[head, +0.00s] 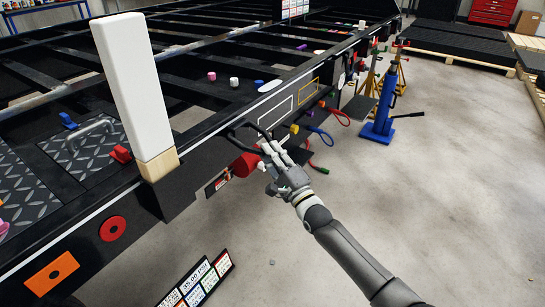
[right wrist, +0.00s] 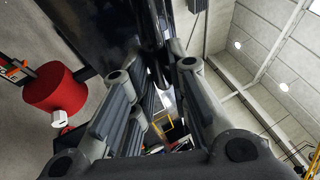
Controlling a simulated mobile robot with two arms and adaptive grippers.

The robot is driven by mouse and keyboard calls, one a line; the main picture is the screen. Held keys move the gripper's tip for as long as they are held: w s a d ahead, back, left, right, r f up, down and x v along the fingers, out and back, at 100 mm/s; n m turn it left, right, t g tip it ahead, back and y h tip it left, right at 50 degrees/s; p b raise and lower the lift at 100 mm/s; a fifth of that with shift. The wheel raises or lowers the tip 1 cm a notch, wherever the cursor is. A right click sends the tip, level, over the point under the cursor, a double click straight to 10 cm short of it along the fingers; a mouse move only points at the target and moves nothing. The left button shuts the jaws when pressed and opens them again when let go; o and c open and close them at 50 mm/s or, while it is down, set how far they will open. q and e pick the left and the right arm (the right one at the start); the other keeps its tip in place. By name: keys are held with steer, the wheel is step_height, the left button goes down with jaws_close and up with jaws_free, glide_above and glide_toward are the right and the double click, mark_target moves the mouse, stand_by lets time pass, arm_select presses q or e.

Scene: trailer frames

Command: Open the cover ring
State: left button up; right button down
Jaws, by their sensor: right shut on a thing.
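My right gripper (head: 267,158) reaches up to the side of the black trailer frame (head: 210,142). Its fingers are shut on a black looped bar, which I take to be the cover ring (head: 238,128), at the frame's edge. In the right wrist view the gripper's fingers (right wrist: 155,72) close around a dark bar (right wrist: 150,28) that runs up out of the picture. The part of the bar between the fingers is mostly hidden. My left gripper is not in view.
A red round knob (head: 245,164) sits just left of the fingers; it is also in the right wrist view (right wrist: 55,90). Coloured hose loops (head: 321,134) hang right of the gripper. A white post (head: 125,80) stands at left. A blue jack (head: 382,115) stands beyond. Open floor lies at right.

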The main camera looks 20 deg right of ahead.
steer(key=shift+a+r, duration=0.1)
steer(key=shift+r, duration=0.25)
steer(key=c, duration=1.7)
jaws_free()
steer(key=shift+w, duration=0.1)
steer(key=o, duration=0.3)
steer(key=shift+w+a+f, duration=0.1)
steer(key=shift+a+f, duration=0.1)
steer(key=shift+d, duration=0.1)
steer(key=v, duration=1.2)
steer(key=shift+f, duration=0.1)
